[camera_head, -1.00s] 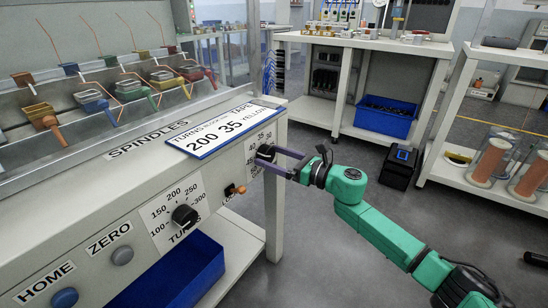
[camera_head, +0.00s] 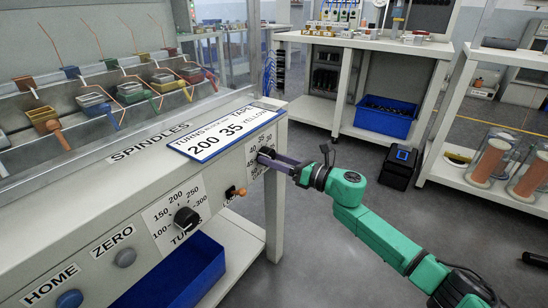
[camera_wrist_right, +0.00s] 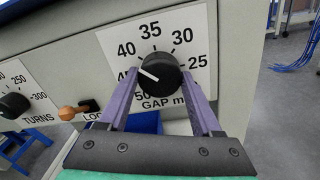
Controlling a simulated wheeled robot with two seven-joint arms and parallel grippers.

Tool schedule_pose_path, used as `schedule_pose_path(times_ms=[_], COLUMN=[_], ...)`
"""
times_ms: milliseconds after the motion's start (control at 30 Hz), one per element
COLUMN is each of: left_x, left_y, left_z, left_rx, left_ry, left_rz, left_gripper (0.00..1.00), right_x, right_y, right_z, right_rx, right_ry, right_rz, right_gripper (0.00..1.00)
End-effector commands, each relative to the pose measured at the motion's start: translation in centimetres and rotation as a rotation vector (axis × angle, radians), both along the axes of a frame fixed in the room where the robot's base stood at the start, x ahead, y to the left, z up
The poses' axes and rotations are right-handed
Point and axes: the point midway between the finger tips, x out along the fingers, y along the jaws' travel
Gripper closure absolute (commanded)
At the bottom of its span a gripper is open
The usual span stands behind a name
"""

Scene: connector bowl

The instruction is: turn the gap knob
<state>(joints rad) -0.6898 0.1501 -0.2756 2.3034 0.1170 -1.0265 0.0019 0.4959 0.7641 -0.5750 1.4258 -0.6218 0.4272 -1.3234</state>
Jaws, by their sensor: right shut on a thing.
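The gap knob (camera_wrist_right: 160,66) is a black round dial with a white pointer line, in the middle of the right wrist view. Its pointer aims left and slightly up, near the partly hidden 45 mark. The dial plate (camera_wrist_right: 190,42) reads 25 to 50, with 35 at the top. In the head view the knob (camera_head: 265,152) sits near the right end of the machine front. My right gripper (camera_head: 274,157) has its purple fingers shut on the knob from both sides. My left gripper is out of view.
The turns knob (camera_head: 186,218) and an orange-tipped lock lever (camera_head: 237,191) are on the panel left of the gap knob. A card (camera_head: 224,130) above reads 200, 35, yellow. A blue bin (camera_head: 180,272) is below.

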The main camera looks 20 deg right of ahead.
Motion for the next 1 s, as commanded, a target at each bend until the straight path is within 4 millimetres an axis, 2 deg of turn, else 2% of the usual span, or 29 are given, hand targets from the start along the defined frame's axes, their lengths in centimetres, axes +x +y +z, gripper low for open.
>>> schedule_pose_path(times_ms=[267, 567, 600, 1000], left_x=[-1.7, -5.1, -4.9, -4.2], left_y=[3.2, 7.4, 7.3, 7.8], left_z=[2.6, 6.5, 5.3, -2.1], left_rx=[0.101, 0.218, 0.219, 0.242], left_ry=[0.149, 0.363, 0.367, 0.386], left_rz=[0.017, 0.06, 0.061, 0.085], left_gripper=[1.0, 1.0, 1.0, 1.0], right_x=[0.0, 0.0, 0.0, 0.0], right_y=[0.0, 0.0, 0.0, 0.0], right_z=[0.2, 0.3, 0.2, 0.3], right_rx=[0.202, 0.421, 0.451, 0.743], right_ry=[0.168, 0.351, 0.375, 0.618], right_rz=[0.0, 0.0, 0.0, -0.002], right_gripper=[0.9, 0.9, 0.9, 0.9])
